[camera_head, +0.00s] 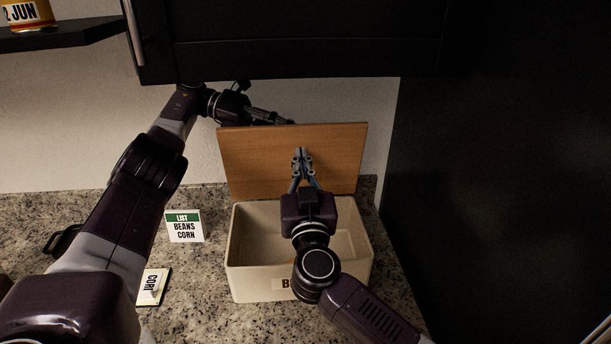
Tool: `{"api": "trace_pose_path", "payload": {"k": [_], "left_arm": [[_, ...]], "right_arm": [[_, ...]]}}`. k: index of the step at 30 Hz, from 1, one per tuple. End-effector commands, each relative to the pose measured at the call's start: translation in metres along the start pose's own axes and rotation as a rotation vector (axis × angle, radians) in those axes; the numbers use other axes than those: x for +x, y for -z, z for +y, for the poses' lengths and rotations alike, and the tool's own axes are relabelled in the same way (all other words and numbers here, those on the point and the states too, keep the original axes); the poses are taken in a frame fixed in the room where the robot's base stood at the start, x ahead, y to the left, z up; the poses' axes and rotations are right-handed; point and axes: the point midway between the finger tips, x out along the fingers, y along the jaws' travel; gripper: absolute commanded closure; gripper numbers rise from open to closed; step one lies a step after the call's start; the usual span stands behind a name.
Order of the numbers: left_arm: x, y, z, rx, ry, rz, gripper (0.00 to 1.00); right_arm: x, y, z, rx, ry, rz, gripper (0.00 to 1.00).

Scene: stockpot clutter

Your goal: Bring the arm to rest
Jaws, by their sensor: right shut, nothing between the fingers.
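My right gripper (301,155) is shut and empty. It shows above the open cream box (246,281), in front of the upright wooden board (250,160) at the box's back. My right arm comes in from the lower right and hides part of the box and its front label, of which a "B" shows. My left arm reaches up from the lower left. My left gripper (278,119) is at the board's top edge, partly hidden, so its fingers cannot be made out. The visible part of the box's inside looks empty.
A card reading "LIST BEANS CORN" (184,226) stands left of the box on the granite counter (200,290). A second card (153,287) is partly hidden by my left arm. A dark cabinet (290,40) hangs above. A dark panel (490,200) bounds the right side.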

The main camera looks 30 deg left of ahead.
Motion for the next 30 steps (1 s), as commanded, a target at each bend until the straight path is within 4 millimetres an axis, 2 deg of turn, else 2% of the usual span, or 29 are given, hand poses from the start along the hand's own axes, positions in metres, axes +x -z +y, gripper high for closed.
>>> {"api": "trace_pose_path", "payload": {"k": [6, 13, 23, 26, 30], "left_arm": [[-0.001, -0.001, -0.001, 0.002, 0.001, -0.002, 0.71], [-0.001, -0.001, -0.001, 0.002, 0.001, -0.003, 0.71], [-0.001, -0.002, -0.002, 0.002, 0.001, -0.003, 0.71], [-0.003, -0.006, -0.007, 0.003, 0.001, -0.004, 0.71], [-0.008, -0.020, -0.023, 0.003, 0.002, -0.004, 0.71]], "right_arm": [[-0.027, -0.002, 0.003, -0.005, 0.000, -0.002, 1.00], [-0.046, -0.003, 0.004, -0.011, -0.001, -0.002, 1.00], [-0.052, -0.002, 0.005, -0.013, -0.001, -0.002, 1.00], [-0.050, 0.005, 0.005, -0.013, -0.001, -0.002, 1.00], [-0.046, 0.026, 0.005, -0.013, -0.001, -0.001, 1.00]]}}
